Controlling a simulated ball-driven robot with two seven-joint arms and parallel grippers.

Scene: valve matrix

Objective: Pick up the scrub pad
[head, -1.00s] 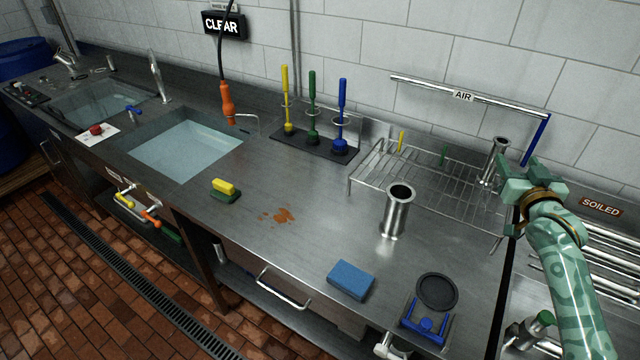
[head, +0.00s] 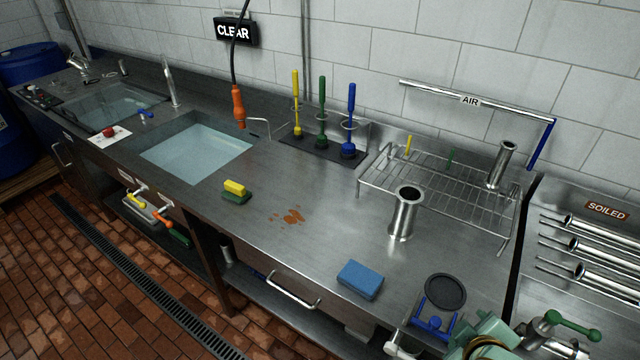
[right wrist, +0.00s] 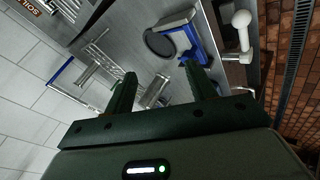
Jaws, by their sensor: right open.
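A yellow block on a dark green pad (head: 236,194) lies on the steel counter right of the near sink. A plain blue block-shaped pad (head: 360,279) lies nearer the counter's front edge. I cannot tell for certain which is the scrub pad. My right gripper (right wrist: 160,70) is open and empty, its two dark fingers apart in the right wrist view. In the head view only part of my mint-green right arm shows at the bottom edge, right of the blue pad; the fingers are not clear there. Neither pad is clearly visible in the right wrist view. My left gripper is not in view.
A blue fixture with a black disc (head: 445,291) sits right of the blue pad. A steel flanged tube (head: 405,213) stands behind it, before a wire rack (head: 440,190). Brown stains (head: 289,215) mark the clear counter between the pads. A water-filled sink (head: 195,152) lies left.

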